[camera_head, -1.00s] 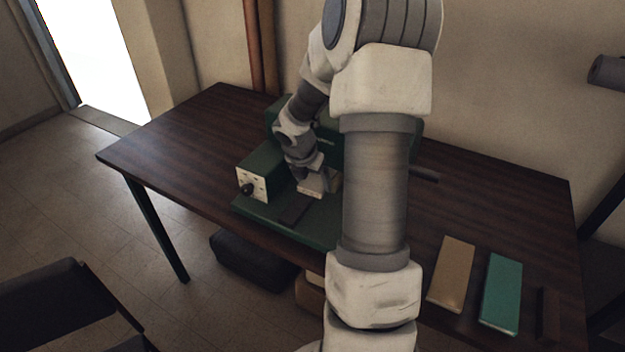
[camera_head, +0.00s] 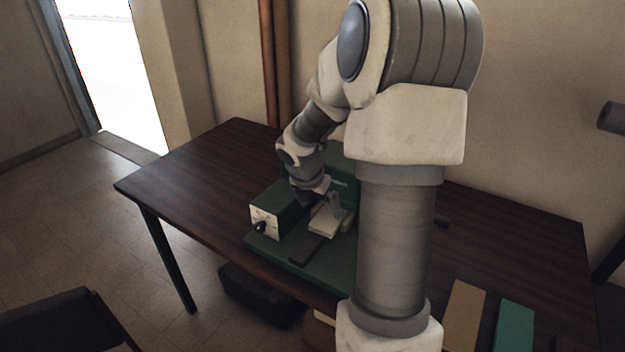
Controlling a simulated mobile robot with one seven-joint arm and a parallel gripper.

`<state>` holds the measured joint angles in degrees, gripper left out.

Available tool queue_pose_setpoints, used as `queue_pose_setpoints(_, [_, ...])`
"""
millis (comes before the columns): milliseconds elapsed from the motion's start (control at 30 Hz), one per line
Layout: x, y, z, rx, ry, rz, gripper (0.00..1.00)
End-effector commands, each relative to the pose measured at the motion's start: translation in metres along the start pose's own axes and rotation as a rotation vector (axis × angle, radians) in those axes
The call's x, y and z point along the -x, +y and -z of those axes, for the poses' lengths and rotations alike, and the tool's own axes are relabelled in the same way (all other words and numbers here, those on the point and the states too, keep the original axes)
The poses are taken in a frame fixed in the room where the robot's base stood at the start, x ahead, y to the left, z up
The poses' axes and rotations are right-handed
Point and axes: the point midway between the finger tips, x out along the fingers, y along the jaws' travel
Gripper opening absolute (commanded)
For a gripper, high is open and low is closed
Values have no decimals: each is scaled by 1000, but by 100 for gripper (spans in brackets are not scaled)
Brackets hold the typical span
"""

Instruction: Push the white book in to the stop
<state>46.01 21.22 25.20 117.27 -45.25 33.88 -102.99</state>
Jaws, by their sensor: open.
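A small white book (camera_head: 325,224) lies flat on the green machine (camera_head: 282,251) on the dark wooden table. A dark strip (camera_head: 305,249) lies on the machine's bed at the book's near end. My gripper (camera_head: 335,205) is open and sits just above or against the book; the view is too small to tell whether they touch. The far end of the book is partly hidden behind my gripper. The stop is not clearly visible.
The machine's green box with a pale control panel and dark knob (camera_head: 260,226) stands left of the book. A tan book (camera_head: 462,312) and a teal book (camera_head: 514,325) lie at the table's right front. My arm hides the table's middle. The table's left part is clear.

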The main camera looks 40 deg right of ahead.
Motion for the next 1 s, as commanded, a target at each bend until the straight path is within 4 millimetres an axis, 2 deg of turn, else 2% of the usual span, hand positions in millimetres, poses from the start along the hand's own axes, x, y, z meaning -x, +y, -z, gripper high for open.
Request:
queue_pose_setpoints(33, [18, 0, -2, -1, -4, -1, 100])
queue_pose_setpoints(200, [57, 0, -2, 0, -3, 1, 100])
queue_pose_setpoints(400, [87, 0, -1, 0, -1, 0, 100])
queue_pose_setpoints(600, [98, 0, 0, 0, 1, 1, 100])
queue_pose_setpoints(1000, [98, 0, 0, 1, 1, 1, 100])
